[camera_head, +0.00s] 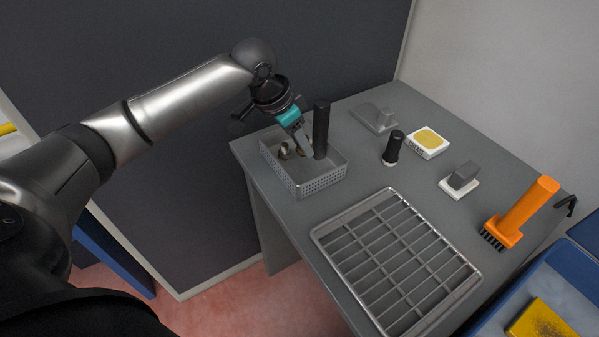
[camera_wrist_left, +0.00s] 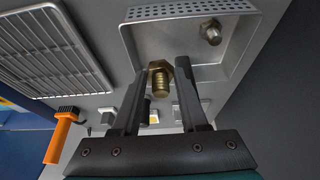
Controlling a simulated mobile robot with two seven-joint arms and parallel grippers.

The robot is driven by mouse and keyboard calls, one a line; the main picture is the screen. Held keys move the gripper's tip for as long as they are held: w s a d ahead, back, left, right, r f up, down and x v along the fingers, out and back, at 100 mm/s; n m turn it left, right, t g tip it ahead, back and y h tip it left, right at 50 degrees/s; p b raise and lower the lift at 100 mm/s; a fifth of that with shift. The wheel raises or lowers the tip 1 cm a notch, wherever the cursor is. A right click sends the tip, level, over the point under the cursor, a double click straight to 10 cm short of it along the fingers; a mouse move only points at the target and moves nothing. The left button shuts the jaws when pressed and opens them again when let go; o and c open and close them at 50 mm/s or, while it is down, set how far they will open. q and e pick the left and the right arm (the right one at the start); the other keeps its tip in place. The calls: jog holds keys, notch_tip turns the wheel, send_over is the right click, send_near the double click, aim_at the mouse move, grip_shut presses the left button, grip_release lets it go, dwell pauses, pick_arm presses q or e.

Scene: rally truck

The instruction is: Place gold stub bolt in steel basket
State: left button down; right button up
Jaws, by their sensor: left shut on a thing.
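The steel basket (camera_head: 318,184) is a shallow perforated tray at the table's far left corner. It also shows in the left wrist view (camera_wrist_left: 190,12). My left gripper (camera_head: 304,146) reaches down into the basket area from the upper left. In the left wrist view, my left gripper (camera_wrist_left: 162,72) is shut on a gold stub bolt (camera_wrist_left: 160,80) with a hex head and a threaded shank. The held bolt appears over the basket's edge area; its exact height is unclear. Another bolt (camera_wrist_left: 211,32) lies in the basket. My right gripper is not in view.
A wire rack (camera_head: 398,262) lies at the front. An orange-handled brush (camera_head: 525,210), a black-handled tool (camera_head: 393,148), a yellow-topped white block (camera_head: 428,141) and grey blocks stand to the right.

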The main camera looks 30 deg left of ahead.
aim_at(305, 178)
pick_arm(q)
notch_tip(305, 178, down, 9)
jog(key=shift+r+b, duration=0.15)
jog(key=shift+b, duration=0.75)
jog(key=shift+c, duration=2.2)
grip_release()
jog(key=shift+r, duration=0.1)
jog(key=p+v, duration=0.3)
jog(key=v, duration=0.8)
jog(key=shift+s+r, duration=0.15)
jog(key=shift+r, duration=0.2)
jog(key=shift+a, duration=0.1)
